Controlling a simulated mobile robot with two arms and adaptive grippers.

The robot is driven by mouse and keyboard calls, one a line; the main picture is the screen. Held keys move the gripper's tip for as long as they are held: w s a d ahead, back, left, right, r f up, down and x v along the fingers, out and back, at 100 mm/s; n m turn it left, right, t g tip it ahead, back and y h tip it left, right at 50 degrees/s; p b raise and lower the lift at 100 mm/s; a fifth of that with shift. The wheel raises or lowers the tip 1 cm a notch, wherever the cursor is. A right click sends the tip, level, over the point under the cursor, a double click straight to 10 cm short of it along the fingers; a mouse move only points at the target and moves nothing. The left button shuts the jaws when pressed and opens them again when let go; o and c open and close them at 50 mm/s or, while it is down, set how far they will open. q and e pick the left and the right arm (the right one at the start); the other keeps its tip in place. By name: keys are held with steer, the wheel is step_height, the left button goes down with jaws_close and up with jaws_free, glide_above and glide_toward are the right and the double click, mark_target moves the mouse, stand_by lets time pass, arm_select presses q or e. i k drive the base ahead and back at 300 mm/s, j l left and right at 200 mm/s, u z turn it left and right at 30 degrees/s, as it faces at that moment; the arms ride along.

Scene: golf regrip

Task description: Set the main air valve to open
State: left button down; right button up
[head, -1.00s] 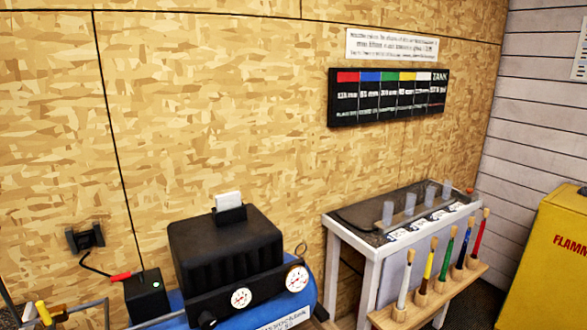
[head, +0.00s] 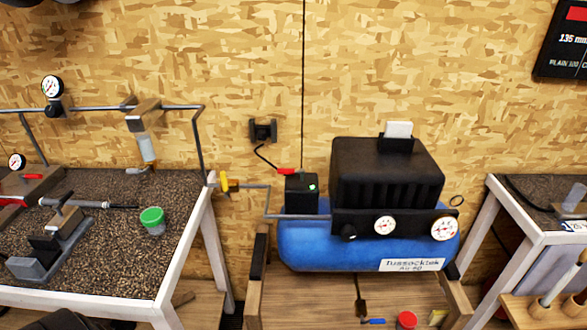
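A small valve with a yellow handle (head: 225,183) sits on the grey air pipe (head: 254,187) between the workbench and the blue compressor tank (head: 300,246). The yellow handle looks roughly upright, across the horizontal pipe, but it is small and its exact angle is hard to tell. A blue handle (head: 375,321) shows low under the tank. No label names the main air valve. Neither of my grippers is in view.
The workbench (head: 95,281) at left carries a clamp, a green-lidded cup (head: 152,220) and a pipe frame with a gauge (head: 52,86). The black compressor housing (head: 387,172) stands on the tank. A red cap (head: 407,319) lies low in front.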

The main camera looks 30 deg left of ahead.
mark_target(226, 190)
steer(key=u, duration=1.5)
